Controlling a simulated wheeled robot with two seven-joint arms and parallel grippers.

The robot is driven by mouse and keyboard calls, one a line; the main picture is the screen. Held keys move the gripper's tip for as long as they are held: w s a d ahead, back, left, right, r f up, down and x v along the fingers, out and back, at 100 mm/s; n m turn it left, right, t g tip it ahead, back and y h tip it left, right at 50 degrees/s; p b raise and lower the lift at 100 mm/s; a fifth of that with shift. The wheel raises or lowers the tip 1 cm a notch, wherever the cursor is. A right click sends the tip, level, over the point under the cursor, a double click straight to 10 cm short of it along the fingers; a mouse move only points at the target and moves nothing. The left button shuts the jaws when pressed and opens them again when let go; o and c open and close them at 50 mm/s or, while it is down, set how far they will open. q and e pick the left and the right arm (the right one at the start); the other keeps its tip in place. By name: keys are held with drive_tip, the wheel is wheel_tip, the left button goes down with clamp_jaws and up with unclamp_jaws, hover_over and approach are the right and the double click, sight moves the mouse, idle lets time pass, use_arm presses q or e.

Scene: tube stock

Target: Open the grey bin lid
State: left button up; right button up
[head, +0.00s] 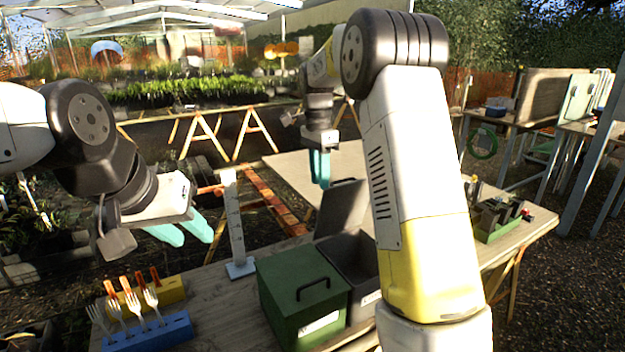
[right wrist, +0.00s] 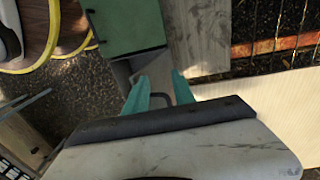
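The grey bin (head: 352,262) stands on the table just right of the green bin, partly hidden by my right arm. Its dark grey lid (head: 341,208) is raised, standing steeply above the bin's far side. My right gripper (head: 320,168) is above and slightly left of the lid's top edge. In the right wrist view its teal fingers (right wrist: 160,88) are apart, with a dark handle-like bar (right wrist: 161,98) showing between them; I see no clear grip on it. My left gripper (head: 182,232) is open and empty, left of the white post.
The green bin (head: 290,312) has its lid closed, handle on top. A white post on a base (head: 236,230) stands behind it. A blue rack with forks (head: 150,335) and a yellow rack (head: 172,290) are at front left. A green tray (head: 498,226) sits at right.

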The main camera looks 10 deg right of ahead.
drive_tip(key=shift+s+a+r, duration=0.1)
drive_tip(key=shift+s+a, duration=0.1)
drive_tip(key=shift+s, duration=1.05)
